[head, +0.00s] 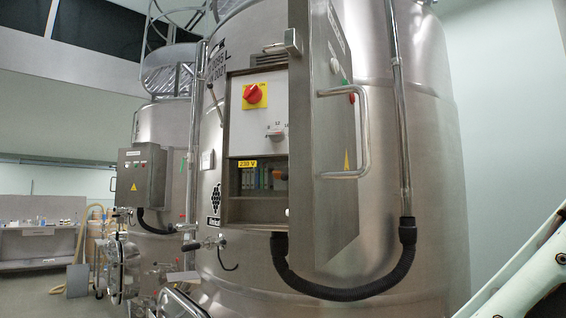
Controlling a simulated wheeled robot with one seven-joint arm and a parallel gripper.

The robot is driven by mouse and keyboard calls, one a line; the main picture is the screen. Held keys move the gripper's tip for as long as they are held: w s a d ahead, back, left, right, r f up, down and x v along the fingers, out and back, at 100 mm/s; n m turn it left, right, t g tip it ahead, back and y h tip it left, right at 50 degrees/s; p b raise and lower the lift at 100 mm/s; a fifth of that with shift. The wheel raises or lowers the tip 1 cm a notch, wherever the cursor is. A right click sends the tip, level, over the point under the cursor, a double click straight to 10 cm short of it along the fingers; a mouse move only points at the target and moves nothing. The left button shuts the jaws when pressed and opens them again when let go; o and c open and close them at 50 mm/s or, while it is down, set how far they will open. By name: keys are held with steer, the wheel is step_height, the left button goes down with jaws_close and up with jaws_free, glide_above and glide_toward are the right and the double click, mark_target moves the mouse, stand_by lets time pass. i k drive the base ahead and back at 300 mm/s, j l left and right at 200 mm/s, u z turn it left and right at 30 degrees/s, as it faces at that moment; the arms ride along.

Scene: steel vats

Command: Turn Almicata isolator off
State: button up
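A red rotary isolator knob (252,95) sits on a yellow plate (264,101) at the upper part of a white panel (275,108). The plate seems to carry the letters "ON" at its upper right. The panel is inside a steel control cabinet (228,140) on the front of a large vat. No name "Almicata" is readable. A pale arm link of mine (525,272) crosses the lower right corner, well apart from the knob. My gripper is not in view.
The cabinet's steel door (335,215) stands open to the right, with a tubular handle (366,130). Below the knob are a small scaled dial (276,133) and a breaker row under a "230 V" label (247,164). A black hose (345,292) loops below the door. Another vat (160,215) stands left.

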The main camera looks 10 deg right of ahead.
mark_target(252, 94)
steer(key=z, duration=0.35)
steer(key=j+z, duration=0.25)
steer(key=z, duration=0.15)
steer(key=j+z, duration=0.25)
steer(key=z, duration=0.15)
steer(key=j+z, duration=0.3)
steer(key=z, duration=0.15)
steer(key=j+z, duration=0.25)
steer(key=z, duration=0.15)
